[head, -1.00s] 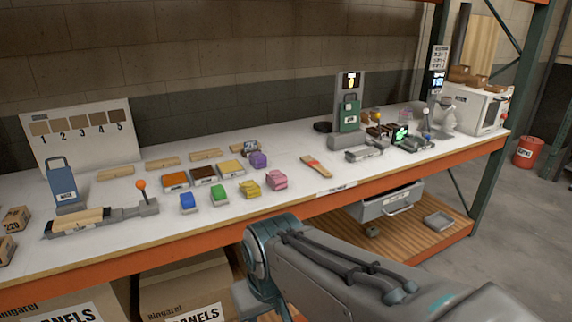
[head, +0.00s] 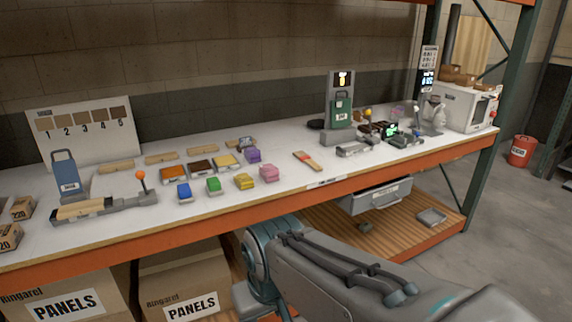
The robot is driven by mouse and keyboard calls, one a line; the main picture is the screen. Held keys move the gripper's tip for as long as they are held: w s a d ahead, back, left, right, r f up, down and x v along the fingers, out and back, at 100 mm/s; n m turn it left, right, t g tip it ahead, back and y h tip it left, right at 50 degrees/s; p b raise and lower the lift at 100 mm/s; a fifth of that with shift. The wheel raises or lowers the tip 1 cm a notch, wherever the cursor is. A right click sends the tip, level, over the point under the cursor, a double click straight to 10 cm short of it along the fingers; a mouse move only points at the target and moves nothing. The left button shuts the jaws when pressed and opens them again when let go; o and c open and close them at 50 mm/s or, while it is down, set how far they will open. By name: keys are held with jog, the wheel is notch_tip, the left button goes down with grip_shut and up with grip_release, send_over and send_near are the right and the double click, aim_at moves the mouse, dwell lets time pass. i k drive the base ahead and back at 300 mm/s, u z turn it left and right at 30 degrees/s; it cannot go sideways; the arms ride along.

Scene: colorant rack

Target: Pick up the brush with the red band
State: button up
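The brush with the red band (head: 307,161) lies flat on the white tabletop (head: 283,180), near the front edge and right of the pink block. It has a light wooden body with a red stripe across it. My arm crosses the lower right of the head view, below and in front of the table. Its end and my gripper are not visible, so I cannot see the fingers. Nothing touches the brush.
Small coloured blocks, such as the pink block (head: 269,172), stand left of the brush. A green device (head: 341,112) and a grey fixture (head: 354,149) stand to its right. An orange beam (head: 230,205) edges the table. An open drawer (head: 381,197) hangs below.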

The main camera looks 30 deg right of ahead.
aim_at(305, 157)
jog(key=u, duration=0.25)
jog(key=k, duration=0.2)
jog(key=z, duration=1.55)
jog(key=i, duration=0.8)
jog(key=z, duration=0.6)
jog(key=i, duration=1)
jog(key=u, duration=1.05)
jog(key=i, duration=0.75)
jog(key=u, duration=0.85)
